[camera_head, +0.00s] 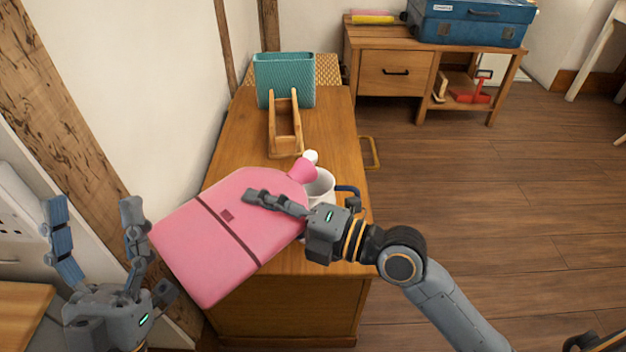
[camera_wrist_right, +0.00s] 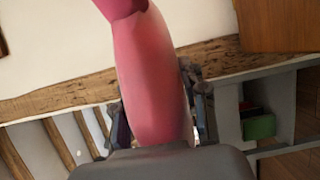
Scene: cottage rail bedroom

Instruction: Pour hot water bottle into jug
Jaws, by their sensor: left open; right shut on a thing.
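A pink hot water bottle (camera_head: 212,243) with a dark strap is tilted above the front of the wooden cabinet top, its neck and white end pointing up and right. My right gripper (camera_head: 283,208) is shut on it. The bottle also fills the middle of the right wrist view (camera_wrist_right: 155,85). A white jug (camera_head: 321,185) with a dark blue handle stands on the cabinet, partly hidden behind the bottle and my right gripper. The bottle's neck shows beside the jug's rim; I cannot tell if they touch. My left gripper (camera_head: 95,230) is open and empty at the lower left.
A wooden holder (camera_head: 285,127) and a teal ribbed container (camera_head: 284,80) stand farther back on the cabinet (camera_head: 335,130). A wooden desk (camera_head: 395,73) with a blue suitcase (camera_head: 472,22) stands behind. The wall with its timber beam is close on the left. Open floor lies right.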

